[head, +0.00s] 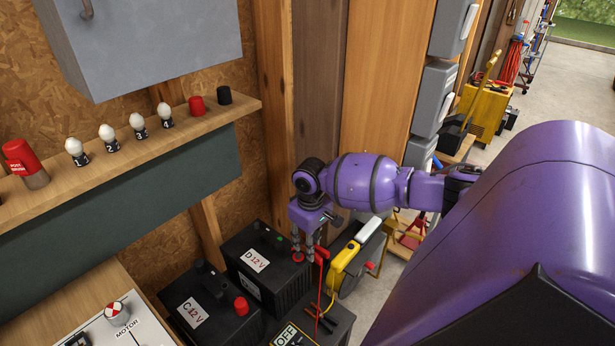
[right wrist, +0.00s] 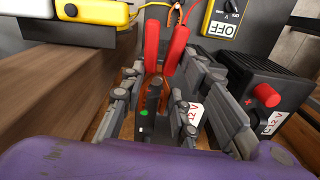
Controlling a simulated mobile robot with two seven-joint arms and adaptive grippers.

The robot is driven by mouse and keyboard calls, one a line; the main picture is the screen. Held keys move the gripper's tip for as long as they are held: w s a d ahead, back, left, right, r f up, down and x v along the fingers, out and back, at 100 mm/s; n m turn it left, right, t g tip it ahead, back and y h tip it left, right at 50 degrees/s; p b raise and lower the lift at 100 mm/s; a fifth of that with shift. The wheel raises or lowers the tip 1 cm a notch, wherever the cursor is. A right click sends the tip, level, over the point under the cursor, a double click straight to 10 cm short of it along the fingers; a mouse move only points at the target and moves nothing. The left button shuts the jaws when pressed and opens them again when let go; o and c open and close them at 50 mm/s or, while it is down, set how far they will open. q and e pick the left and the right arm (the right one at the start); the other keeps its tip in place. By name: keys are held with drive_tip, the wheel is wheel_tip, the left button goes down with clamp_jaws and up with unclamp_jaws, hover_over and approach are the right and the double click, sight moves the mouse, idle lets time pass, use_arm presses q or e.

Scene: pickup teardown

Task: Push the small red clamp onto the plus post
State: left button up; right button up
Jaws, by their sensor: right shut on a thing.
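My right gripper (head: 305,251) points down over the black battery marked D 12V (head: 274,245). It is shut on the small red clamp (head: 321,252), whose red handles (right wrist: 164,49) and copper-coloured jaws show between the fingers in the right wrist view. A small red spot (head: 297,256) shows at the fingertips above the battery; I cannot tell whether it is the plus post or part of the clamp. Whether the clamp touches a post is hidden by the fingers. My left gripper is not in view.
The battery marked C 12V (head: 203,309), with a red cap (head: 241,306), stands beside D. A yellow meter marked OFF (head: 291,336) and a yellow device (head: 344,262) are close by. A wooden shelf (head: 110,165) with bulbs is at the left.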

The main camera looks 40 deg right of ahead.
drive_tip(key=shift+w+f+n, duration=0.3)
drive_tip(key=shift+w, duration=0.35)
drive_tip(key=shift+s+f+b, duration=0.3)
drive_tip(key=shift+f+b, duration=0.15)
drive_tip(key=shift+f, duration=0.15)
wheel_tip(320, 180, down, 3)
drive_tip(key=shift+r+b, duration=0.15)
drive_tip(key=shift+b, duration=0.65)
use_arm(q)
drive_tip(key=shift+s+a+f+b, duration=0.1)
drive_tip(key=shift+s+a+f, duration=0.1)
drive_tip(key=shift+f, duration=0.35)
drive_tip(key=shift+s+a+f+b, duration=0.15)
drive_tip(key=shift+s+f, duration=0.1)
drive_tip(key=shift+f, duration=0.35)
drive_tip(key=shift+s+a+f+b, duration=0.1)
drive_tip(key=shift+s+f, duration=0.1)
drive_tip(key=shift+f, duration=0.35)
use_arm(e)
drive_tip(key=shift+w+f, duration=0.2)
drive_tip(key=shift+f, duration=0.15)
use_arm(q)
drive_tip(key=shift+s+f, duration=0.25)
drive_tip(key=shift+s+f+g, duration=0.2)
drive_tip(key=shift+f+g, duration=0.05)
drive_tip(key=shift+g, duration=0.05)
use_arm(e)
drive_tip(key=shift+f, duration=0.95)
drive_tip(key=o, duration=1.2)
drive_tip(key=shift+o, duration=0.2)
